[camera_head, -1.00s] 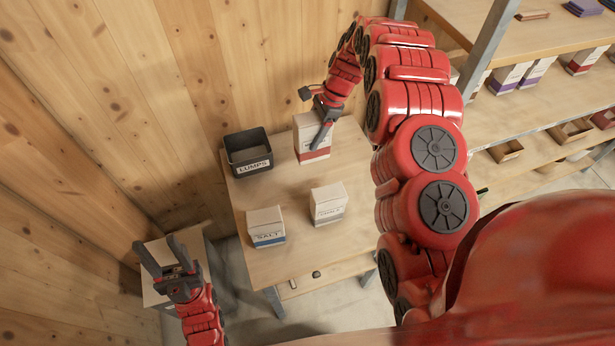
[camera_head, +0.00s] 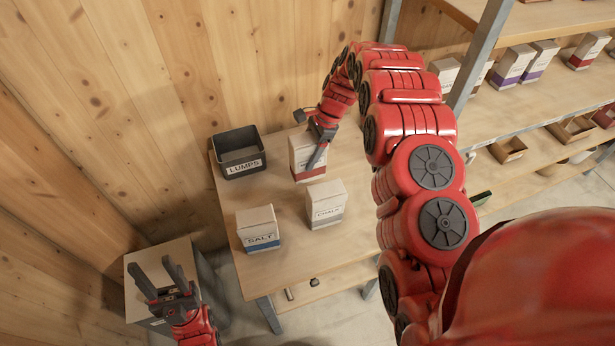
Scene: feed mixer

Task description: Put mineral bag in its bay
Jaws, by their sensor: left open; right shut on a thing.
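My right gripper (camera_head: 317,143) is shut on a white bag with a red band (camera_head: 304,152) at the back right of the wooden table. Its label is too small to read, so I cannot tell if it is the mineral bag. The bag stands upright, and the gripper's fingers cover part of it. I cannot tell whether its base touches the table. My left gripper (camera_head: 157,272) is open and empty at the lower left, above a grey box-like stand (camera_head: 150,250). No bay marked for minerals can be made out.
On the table (camera_head: 290,245) stand a black LUMPS bin (camera_head: 240,165), a SALT box (camera_head: 258,226) and a box apparently labelled CHALK (camera_head: 326,203). A shelf rack (camera_head: 520,105) at the right holds several boxes and trays. A metal post (camera_head: 483,55) stands beside my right arm.

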